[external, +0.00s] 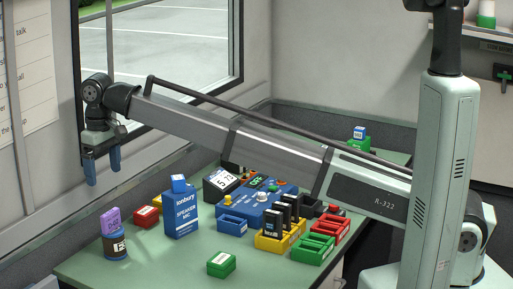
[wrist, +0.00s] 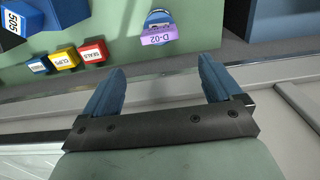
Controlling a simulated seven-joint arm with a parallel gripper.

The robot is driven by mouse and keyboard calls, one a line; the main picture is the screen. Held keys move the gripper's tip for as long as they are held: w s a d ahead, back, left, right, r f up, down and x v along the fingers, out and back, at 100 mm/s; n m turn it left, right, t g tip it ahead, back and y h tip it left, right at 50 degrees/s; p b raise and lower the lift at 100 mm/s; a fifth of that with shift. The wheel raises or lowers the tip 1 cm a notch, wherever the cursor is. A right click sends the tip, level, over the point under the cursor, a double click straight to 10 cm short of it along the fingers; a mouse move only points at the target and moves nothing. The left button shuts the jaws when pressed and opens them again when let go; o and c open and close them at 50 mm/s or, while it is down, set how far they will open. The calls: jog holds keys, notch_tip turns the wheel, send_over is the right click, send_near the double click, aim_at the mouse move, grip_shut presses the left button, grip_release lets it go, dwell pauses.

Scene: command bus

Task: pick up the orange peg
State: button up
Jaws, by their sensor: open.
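I cannot pick out an orange peg with certainty in either view. Small orange and yellow knob-like parts (external: 255,197) show on the blue console (external: 258,207) in the middle of the table, too small to identify. My gripper (external: 102,170) hangs at the far left in the external view, fingers down, near the window and well away from the console. In the wrist view my gripper (wrist: 162,68) has its two blue fingers spread apart with nothing between them. A purple tag marked D-02 (wrist: 157,37) lies beyond the fingertips.
Yellow bins (external: 278,240) and green bins (external: 313,247) are at the right. A green box (external: 221,264) lies in front, with bare table around it.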

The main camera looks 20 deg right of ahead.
jog(key=c, duration=0.4)
jog(key=w+d+f+m, duration=0.2)
jog(key=w+d+m, duration=0.4)
jog(key=w+d, duration=2.4)
jog(key=w+d+f+m, duration=0.1)
jog(key=w+d, duration=0.2)
jog(key=d, duration=0.7)
jog(key=w+d+f+m, duration=0.1)
jog(key=w+d, duration=0.3)
jog(key=d, duration=0.6)
jog(key=d+f+m, duration=0.3)
jog(key=d+m, duration=0.4)
jog(key=d, duration=1.2)
jog(key=shift+s+a+f+m+y, duration=0.1)
jog(key=shift+a+f+m+y, duration=0.4)
jog(key=shift+f+m, duration=1.75)
jog(key=shift+s+a+f+m+y, duration=0.1)
jog(key=shift+a+f+m, duration=0.65)
jog(key=shift+f+m, duration=1.5)
jog(key=shift+s+a+f+m+y, duration=0.1)
jog(key=shift+a+f+m+y, duration=0.4)
jog(key=shift+f+m, duration=1.7)
